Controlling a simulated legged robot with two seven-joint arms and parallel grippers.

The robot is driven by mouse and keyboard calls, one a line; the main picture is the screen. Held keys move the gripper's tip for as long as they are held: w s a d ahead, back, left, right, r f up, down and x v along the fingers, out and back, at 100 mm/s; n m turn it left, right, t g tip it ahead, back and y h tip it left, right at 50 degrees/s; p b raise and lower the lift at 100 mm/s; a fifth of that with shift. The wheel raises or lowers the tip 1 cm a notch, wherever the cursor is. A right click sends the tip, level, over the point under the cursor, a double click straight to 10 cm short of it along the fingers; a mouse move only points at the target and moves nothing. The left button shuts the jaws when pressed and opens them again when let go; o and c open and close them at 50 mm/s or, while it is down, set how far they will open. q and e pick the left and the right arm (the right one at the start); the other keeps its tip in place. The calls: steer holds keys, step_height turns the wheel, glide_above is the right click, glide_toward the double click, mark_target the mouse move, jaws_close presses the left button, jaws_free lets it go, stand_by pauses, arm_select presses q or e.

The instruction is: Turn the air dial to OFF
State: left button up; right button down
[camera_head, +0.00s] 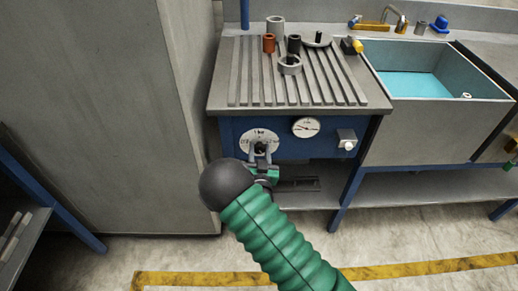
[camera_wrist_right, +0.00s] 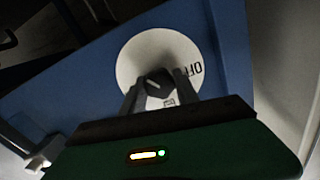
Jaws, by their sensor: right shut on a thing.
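The air dial is a pale round plate (camera_head: 246,138) with dark lettering, on the blue front panel under the ribbed drainboard. The knob's pointer direction is hard to make out. My left gripper is not in view.
Cups and rings stand on the drainboard (camera_head: 240,80) above. A sink (camera_head: 430,110) is at the right. A tall grey cabinet (camera_head: 110,110) stands close on the left.

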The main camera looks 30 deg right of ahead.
steer(key=n, duration=0.2)
steer(key=n+p, duration=0.1)
steer(key=n, duration=0.1)
steer(key=shift+w+r+n, duration=0.1)
steer(key=shift+r+n, duration=0.25)
steer(key=shift+n, duration=0.05)
stand_by(0.4)
steer(key=c, duration=0.9)
jaws_free()
steer(key=shift+f, duration=0.2)
steer(key=shift+a, duration=0.15)
steer(key=p+v, duration=0.2)
steer(key=v, duration=1.4)
steer(key=shift+s, duration=0.45)
steer(key=shift+f, duration=0.15)
